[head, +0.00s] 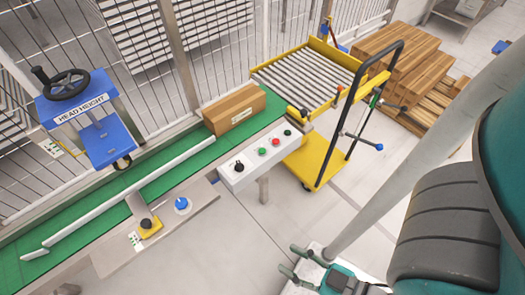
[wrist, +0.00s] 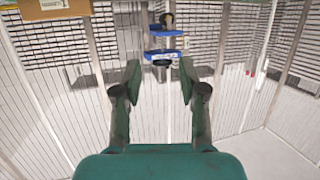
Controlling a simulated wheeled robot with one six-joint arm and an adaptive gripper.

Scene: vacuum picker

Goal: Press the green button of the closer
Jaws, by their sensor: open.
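A white control box (head: 255,155) stands at the near edge of the green conveyor in the head view. It carries a black knob (head: 238,166), a green button (head: 262,151) and red buttons to the right of it. The closer's blue head (head: 100,135), marked HEAD HEIGHT, with a black handwheel, stands over the belt at left. My gripper (wrist: 160,82) is open and empty in the wrist view, with the blue head (wrist: 165,55) seen far off between its fingers. In the head view my gripper (head: 290,262) is low and right of the control box, well apart from it.
A brown carton (head: 234,109) lies on the green belt (head: 75,215). A blue button (head: 182,205) and a black knob on a yellow base (head: 149,225) sit on the near rail. A yellow roller cart (head: 318,165) stands behind the box. Floor between my gripper and the box is clear.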

